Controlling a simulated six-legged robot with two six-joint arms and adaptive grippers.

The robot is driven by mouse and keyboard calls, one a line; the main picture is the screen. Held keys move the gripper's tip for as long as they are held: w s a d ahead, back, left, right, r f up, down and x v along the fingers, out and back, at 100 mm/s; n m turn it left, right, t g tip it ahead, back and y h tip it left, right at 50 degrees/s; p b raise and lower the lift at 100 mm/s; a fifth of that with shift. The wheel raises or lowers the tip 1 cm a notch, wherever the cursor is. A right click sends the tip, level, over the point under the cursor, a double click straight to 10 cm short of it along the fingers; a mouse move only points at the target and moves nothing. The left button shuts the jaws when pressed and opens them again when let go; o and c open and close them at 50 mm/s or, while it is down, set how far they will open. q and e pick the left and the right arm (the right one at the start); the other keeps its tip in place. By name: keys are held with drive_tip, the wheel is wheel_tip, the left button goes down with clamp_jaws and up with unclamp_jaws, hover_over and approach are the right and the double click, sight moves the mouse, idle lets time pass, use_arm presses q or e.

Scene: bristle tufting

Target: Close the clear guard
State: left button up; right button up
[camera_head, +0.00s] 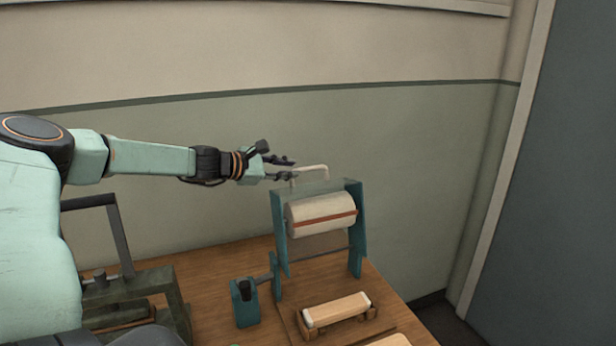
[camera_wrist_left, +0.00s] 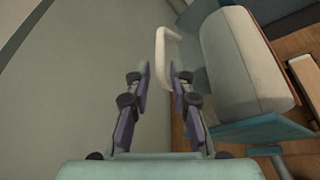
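The clear guard (camera_head: 322,187) is a see-through panel at the top of a teal frame, above a cream roller (camera_head: 322,213) with a reddish strip. It appears raised, lying back over the roller. Its pale bent handle (camera_head: 312,168) stands up from the top edge. My left gripper (camera_head: 293,168) is open just left of the handle. In the left wrist view, the white handle (camera_wrist_left: 160,62) shows between and beyond the open fingertips (camera_wrist_left: 160,72), with gaps on both sides; I cannot tell whether it is touched. My right gripper is not in view.
The teal frame (camera_head: 279,232) stands on a wooden table (camera_head: 220,262). A wooden block (camera_head: 337,309) lies in a holder in front of it. A small teal box (camera_head: 244,304) with a lever is at left, and a dark green press (camera_head: 130,290) is further left. A wall is behind.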

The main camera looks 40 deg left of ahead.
sight(306, 170)
use_arm(q)
drive_tip(key=shift+w+a+f+b, duration=0.1)
drive_tip(key=shift+w+f+b, duration=0.15)
drive_tip(key=shift+f+b, duration=0.15)
drive_tip(key=shift+w+f+b, duration=0.15)
drive_tip(key=shift+w+b, duration=0.05)
drive_tip(key=shift+b, duration=0.1)
drive_tip(key=b+x, duration=0.1)
drive_tip(key=x, duration=0.1)
drive_tip(key=b+x, duration=0.2)
drive_tip(key=shift+d+r, duration=0.25)
drive_tip(key=shift+d, duration=0.1)
drive_tip(key=shift+w+a+f+b, duration=0.1)
drive_tip(key=shift+w+f+b, duration=0.1)
drive_tip(key=shift+w+b, duration=0.3)
drive_tip(key=shift+w+d+r, duration=0.2)
drive_tip(key=shift+w+d, duration=0.1)
drive_tip(key=shift+d, duration=0.1)
drive_tip(key=shift+a+f, duration=0.1)
drive_tip(key=shift+a, duration=0.15)
drive_tip(key=c, duration=0.3)
clamp_jaws()
drive_tip(key=shift+d, duration=0.15)
